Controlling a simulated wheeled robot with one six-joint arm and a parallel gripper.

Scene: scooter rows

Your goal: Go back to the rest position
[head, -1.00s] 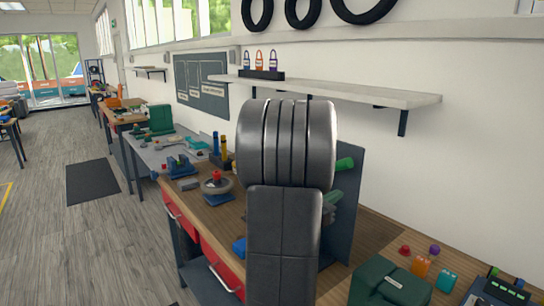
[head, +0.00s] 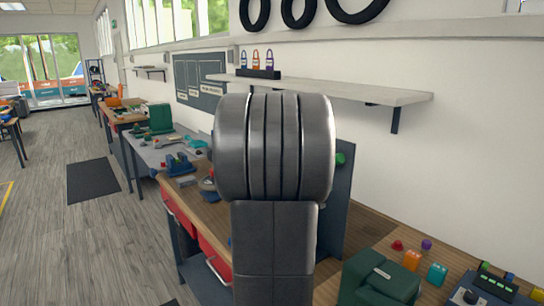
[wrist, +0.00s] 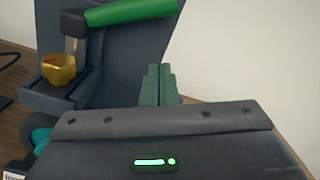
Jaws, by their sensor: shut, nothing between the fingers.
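My gripper (wrist: 159,72) shows in the wrist view beyond its dark grey body. Its two greenish fingers are together with nothing between them. It points toward a dark upright panel (wrist: 200,45) on the wooden bench. In the head view my own arm hides the gripper and much of the bench (head: 190,205). A green cylinder (wrist: 132,11) and a yellow part on a dark bracket (wrist: 58,69) are left of the fingers, apart from them.
A dark green case (head: 375,285), small coloured pieces and a dark device (head: 490,290) are at the lower right. A wall shelf (head: 340,90) holds several padlocks (head: 262,62). Further benches stand at the left, with open floor (head: 80,240) beside them.

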